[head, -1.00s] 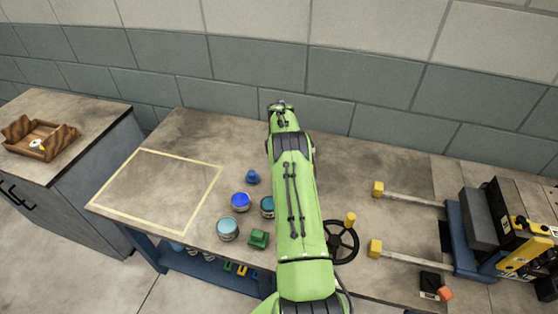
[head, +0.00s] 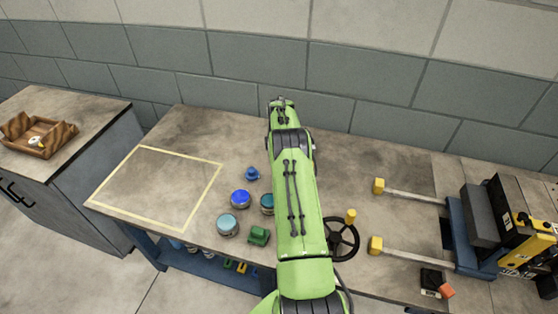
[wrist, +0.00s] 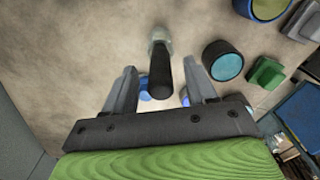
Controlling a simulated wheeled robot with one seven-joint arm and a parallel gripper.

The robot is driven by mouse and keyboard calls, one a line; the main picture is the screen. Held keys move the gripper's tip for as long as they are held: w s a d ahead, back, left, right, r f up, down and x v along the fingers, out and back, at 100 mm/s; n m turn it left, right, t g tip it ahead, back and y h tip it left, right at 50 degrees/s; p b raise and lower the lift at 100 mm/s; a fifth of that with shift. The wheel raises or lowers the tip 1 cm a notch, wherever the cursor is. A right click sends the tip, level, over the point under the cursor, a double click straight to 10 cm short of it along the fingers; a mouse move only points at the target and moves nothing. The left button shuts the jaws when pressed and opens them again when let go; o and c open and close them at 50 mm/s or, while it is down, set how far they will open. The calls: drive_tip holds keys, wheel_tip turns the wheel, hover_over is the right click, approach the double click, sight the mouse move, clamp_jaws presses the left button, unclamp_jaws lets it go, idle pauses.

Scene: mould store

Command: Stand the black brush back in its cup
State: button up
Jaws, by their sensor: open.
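My gripper (wrist: 161,80) is open in the wrist view, one finger on each side of a black cylinder, which I take for the black brush (wrist: 161,78). Its near end lies between the fingers with gaps showing on both sides. Its far end meets a small pale, see-through-looking piece (wrist: 158,37) over the tabletop. I cannot tell whether that piece is the cup or part of the brush. In the head view my green arm hides the brush and my gripper.
A teal-lidded tin (wrist: 228,67) stands close right of the brush, beside a green block (wrist: 266,72). In the head view, a blue tin (head: 241,199), a pale blue tin (head: 228,225) and a black handwheel (head: 343,239) flank my arm. The yellow-outlined area (head: 155,185) is bare.

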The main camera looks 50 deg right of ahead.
wheel_tip(320, 180, up, 15)
drive_tip(key=p, duration=0.2)
drive_tip(key=shift+f, duration=0.15)
idle(0.7)
